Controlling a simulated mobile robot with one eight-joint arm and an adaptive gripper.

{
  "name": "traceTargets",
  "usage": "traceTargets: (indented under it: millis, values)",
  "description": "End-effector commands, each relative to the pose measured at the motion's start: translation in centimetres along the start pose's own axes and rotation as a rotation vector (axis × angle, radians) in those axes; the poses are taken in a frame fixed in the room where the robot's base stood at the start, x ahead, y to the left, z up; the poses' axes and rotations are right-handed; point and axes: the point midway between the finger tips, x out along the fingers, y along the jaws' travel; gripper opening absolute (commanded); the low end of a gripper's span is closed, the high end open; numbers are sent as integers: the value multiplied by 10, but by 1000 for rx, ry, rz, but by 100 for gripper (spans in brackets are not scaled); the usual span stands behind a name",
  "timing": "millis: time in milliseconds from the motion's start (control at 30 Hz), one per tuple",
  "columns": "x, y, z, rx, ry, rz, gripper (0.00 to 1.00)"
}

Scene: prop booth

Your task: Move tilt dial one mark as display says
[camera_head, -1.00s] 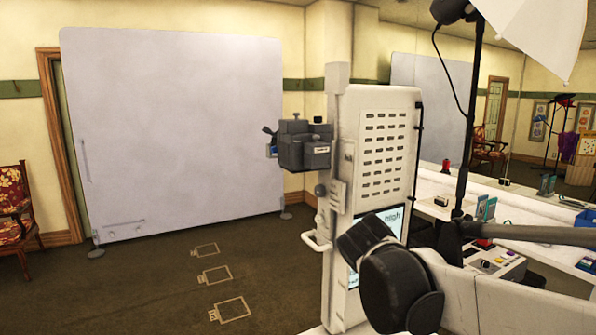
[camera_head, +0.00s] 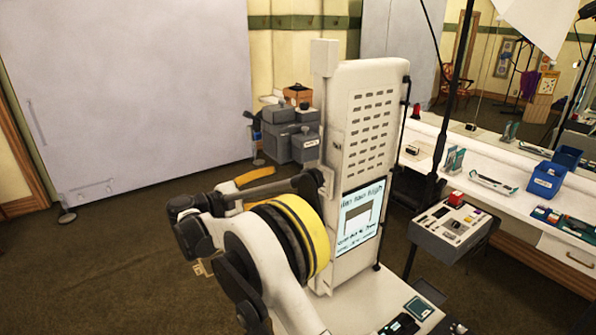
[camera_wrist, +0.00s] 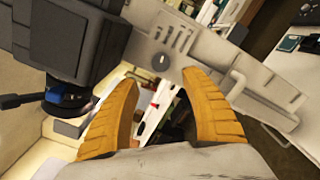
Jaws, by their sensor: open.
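My gripper (camera_wrist: 160,78) is open, its two yellow ridged fingers apart with nothing between them. A small dark round dial (camera_wrist: 163,62) is on the grey side bracket, just beyond the fingertips in the picture; I cannot tell its setting or whether the fingers touch it. A blue-ringed knob (camera_wrist: 68,95) sits under the dark camera block (camera_wrist: 72,40), left of the fingers. In the head view the camera block (camera_head: 290,130) is beside the white tower (camera_head: 362,125). The display (camera_head: 360,215) shows a top line that seems to end in "High"; its lower lines are too blurred to read.
A grey control box (camera_head: 452,228) with a red button stands right of the tower. A white counter (camera_head: 480,160) with blue bins (camera_head: 547,178) runs along the right wall. A large pale backdrop (camera_head: 120,90) stands at the left. The brown floor before it is clear.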

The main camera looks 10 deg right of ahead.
Motion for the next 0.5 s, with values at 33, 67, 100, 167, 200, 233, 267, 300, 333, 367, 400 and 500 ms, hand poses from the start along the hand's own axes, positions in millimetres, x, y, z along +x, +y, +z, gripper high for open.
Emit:
traceTargets:
  millis: [33, 67, 100, 167, 200, 233, 267, 300, 333, 367, 400, 500]
  values:
    - [10, 0, 1, 0, -2, -2, 55]
    - [16, -1, 1, 0, -3, -3, 55]
    - [23, -1, 1, 0, -2, -3, 55]
    - [36, -1, 1, 0, -2, -4, 55]
    - [44, -1, 1, 1, -2, -4, 55]
    - [50, 0, 1, 1, -1, -3, 55]
    - [57, -1, 1, 1, -1, -4, 55]
    - [64, -1, 1, 1, -1, -4, 55]
    - [69, -1, 1, 1, -1, -3, 55]
    - [74, -1, 1, 1, 0, -3, 55]
    - [80, -1, 1, 1, -1, -4, 55]
    - [90, 0, 0, 1, 1, -3, 55]
